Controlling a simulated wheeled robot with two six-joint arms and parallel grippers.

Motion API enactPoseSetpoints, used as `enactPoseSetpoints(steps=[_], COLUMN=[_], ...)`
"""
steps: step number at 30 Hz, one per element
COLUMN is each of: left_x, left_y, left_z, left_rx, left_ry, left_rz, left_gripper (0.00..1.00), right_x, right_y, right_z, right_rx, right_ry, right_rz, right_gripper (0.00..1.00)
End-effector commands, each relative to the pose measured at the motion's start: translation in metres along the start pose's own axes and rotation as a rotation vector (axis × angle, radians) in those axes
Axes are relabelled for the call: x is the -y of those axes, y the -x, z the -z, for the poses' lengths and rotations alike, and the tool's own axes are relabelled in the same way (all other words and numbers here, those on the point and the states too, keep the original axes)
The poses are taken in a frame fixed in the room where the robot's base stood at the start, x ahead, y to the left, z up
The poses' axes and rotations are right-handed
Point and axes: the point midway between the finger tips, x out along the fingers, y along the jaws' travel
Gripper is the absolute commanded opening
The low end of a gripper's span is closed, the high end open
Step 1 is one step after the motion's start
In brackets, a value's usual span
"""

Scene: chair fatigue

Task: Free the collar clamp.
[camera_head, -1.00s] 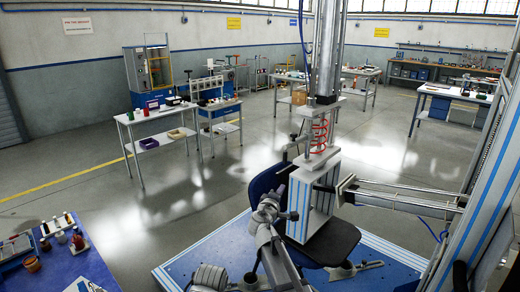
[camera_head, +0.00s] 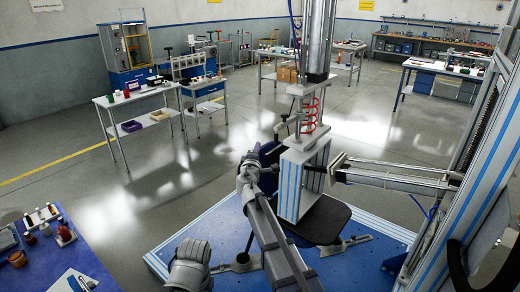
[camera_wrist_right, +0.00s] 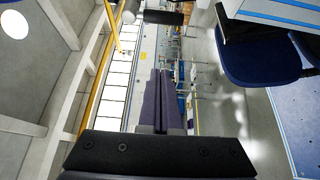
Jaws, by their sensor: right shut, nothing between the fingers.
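The press column (camera_head: 318,45) stands over the chair, with a red spring (camera_head: 310,115) beneath it and a grey collar-like plate (camera_head: 312,88) above the spring. A small dark lever-like part (camera_head: 284,124) sticks out left of the spring; I cannot tell for sure that it belongs to the collar clamp. My right gripper (camera_head: 249,158) is in front of the chair's blue backrest, left of the white block, below and left of the lever, seemingly apart from it. In the right wrist view its fingers (camera_wrist_right: 163,100) are together and empty.
The chair's black seat (camera_head: 322,218) is under the white striped block (camera_head: 303,185) on a blue platform (camera_head: 205,222). A horizontal pusher (camera_head: 395,178) reaches in from the right frame. A blue bench (camera_head: 65,262) with small items is at lower left. Open floor lies behind.

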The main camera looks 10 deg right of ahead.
Motion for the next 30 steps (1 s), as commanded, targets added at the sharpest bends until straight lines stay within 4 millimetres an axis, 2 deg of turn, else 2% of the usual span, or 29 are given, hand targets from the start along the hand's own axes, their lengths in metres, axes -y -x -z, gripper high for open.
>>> enactPoseSetpoints(steps=[1,3,11,13,18,30], left_x=[0.000,0.000,0.000,0.000,0.000,0.000], left_y=[0.000,0.000,0.000,0.000,0.000,0.000], left_z=[0.000,0.000,0.000,0.000,0.000,0.000], left_rx=[0.000,0.000,0.000,0.000,0.000,0.000], left_ry=[0.000,0.000,0.000,0.000,0.000,0.000], left_rz=[0.000,0.000,0.000,0.000,0.000,0.000], left_gripper=[0.00,0.00,0.00,0.00,0.00,0.00], right_x=[0.000,0.000,0.000,0.000,0.000,0.000], right_y=[-0.015,-0.031,-0.081,-0.068,-0.062,-0.060], right_z=[0.001,0.001,0.001,-0.014,-0.031,-0.038], right_rx=[0.002,0.002,0.002,0.002,0.001,0.000], right_ry=[0.000,0.000,0.000,0.000,-0.001,-0.001], right_rz=[0.000,0.000,0.000,0.000,0.000,0.000], right_gripper=[0.00,0.00,0.00,0.00,0.00,0.00])
